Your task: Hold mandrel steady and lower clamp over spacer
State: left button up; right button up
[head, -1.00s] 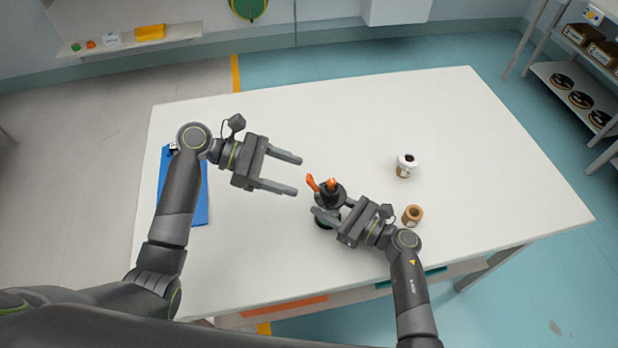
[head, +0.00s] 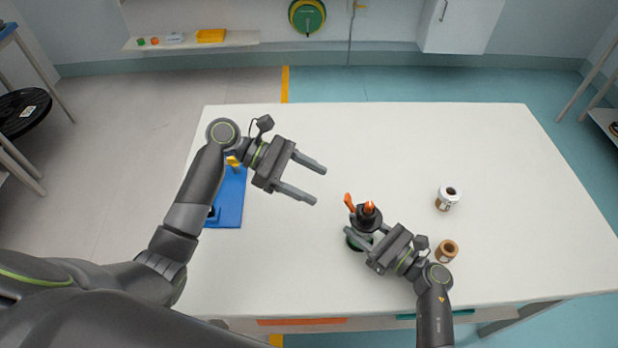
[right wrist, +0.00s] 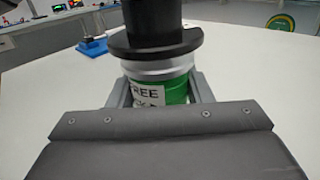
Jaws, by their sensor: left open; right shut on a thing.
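A mandrel stands upright near the front of the white table, with a green, labelled lower body (head: 354,241) and a black upper part (head: 367,217). Orange levers (head: 350,203) of what looks like the clamp sit at its top. My right gripper (head: 359,245) is shut on the mandrel. In the right wrist view its fingers (right wrist: 160,92) flank the green body (right wrist: 173,91), below a silver ring (right wrist: 160,65) and a black flange (right wrist: 155,42). My left gripper (head: 320,184) is open and empty, up and left of the mandrel. I cannot tell which part is the spacer.
A white roll (head: 447,198) and a brown roll (head: 447,250) stand on the table (head: 310,130) to the right. A blue board (head: 230,200) with a yellow piece lies under and beside my left arm. The table's back and middle are clear.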

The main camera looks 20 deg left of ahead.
jog(key=o, duration=1.2)
